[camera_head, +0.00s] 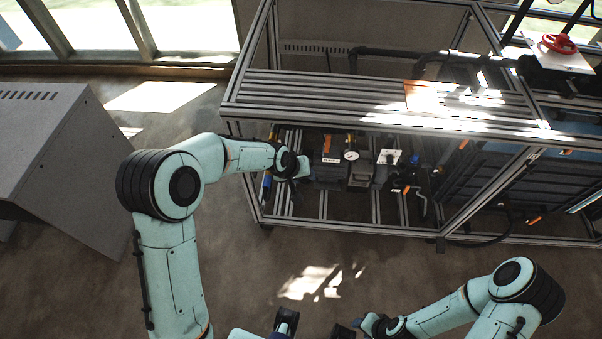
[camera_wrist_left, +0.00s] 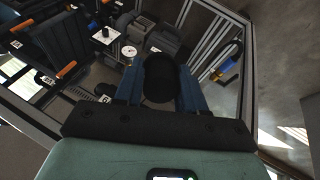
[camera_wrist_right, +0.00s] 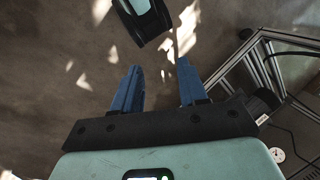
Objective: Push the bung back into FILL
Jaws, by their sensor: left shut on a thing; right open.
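My left gripper (camera_head: 303,168) is at the left end of the frame's equipment bay. In the left wrist view its blue fingers close on a thick, round black bung (camera_wrist_left: 160,78), which hides what lies straight beyond it. In the head view the bung is too hidden by the hand to make out. I cannot read a FILL marking in any view, and I cannot tell which opening it names. My right gripper (camera_wrist_right: 158,88) is open and empty over bare floor, well away from the bay.
A metal-profile frame (camera_head: 300,92) surrounds the bay, with slatted rails above. Inside are a round gauge (camera_head: 351,155), a white plate (camera_head: 388,156), grey blocks and orange-handled parts. A blue-and-yellow fitting (camera_wrist_left: 228,70) stands near a post. A grey sloped cabinet (camera_head: 50,140) stands left.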

